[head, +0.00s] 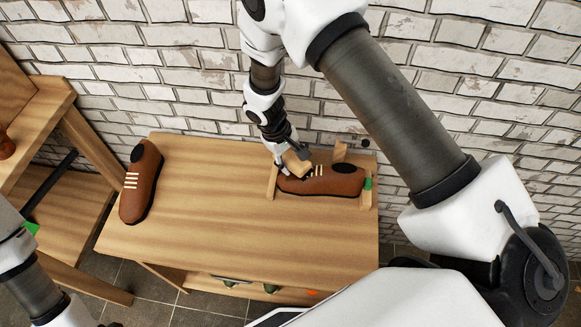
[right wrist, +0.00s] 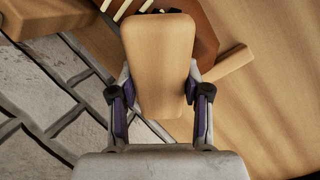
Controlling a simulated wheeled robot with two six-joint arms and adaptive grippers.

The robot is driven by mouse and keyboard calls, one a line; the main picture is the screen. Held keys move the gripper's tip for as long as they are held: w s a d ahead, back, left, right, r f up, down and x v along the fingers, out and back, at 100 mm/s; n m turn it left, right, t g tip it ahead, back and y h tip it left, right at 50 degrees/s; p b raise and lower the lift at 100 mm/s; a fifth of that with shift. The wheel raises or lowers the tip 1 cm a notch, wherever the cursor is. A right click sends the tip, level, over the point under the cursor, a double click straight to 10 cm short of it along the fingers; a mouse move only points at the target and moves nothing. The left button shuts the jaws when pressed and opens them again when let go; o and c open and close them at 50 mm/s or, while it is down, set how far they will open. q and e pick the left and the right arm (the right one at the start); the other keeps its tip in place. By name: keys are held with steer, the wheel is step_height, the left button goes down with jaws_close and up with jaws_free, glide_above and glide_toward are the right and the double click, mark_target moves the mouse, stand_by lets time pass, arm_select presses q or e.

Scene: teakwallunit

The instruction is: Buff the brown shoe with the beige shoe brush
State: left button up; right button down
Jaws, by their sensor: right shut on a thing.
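A brown shoe (head: 325,181) with a black opening and pale laces lies between wooden blocks at the right of the wooden table (head: 210,200). Part of it shows behind the brush in the right wrist view (right wrist: 206,40). My right gripper (head: 285,163) is shut on the beige shoe brush (right wrist: 158,65), its fingers on either side. The brush (head: 297,162) is over the shoe's laced left part; whether it touches is unclear. A second brown shoe (head: 141,185) lies at the table's left end, apart from the gripper. My left arm shows at the left edge; its gripper is not visible.
A white brick wall (head: 180,65) stands close behind the table. A wooden shelf unit (head: 45,105) is at the left. A small wooden block (head: 340,151) stands behind the right shoe and a green piece (head: 367,183) beside it. The table's middle is clear.

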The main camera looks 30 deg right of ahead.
steer(key=shift+w+a+r+p, duration=0.1)
steer(key=shift+w+r+p, duration=0.05)
steer(key=shift+r+p, duration=0.35)
steer(key=p+v, duration=0.4)
steer(key=v, duration=0.1)
steer(key=shift+w+a, duration=0.1)
steer(key=p+v, duration=0.3)
steer(key=shift+w+f, duration=0.1)
steer(key=shift+f, duration=0.05)
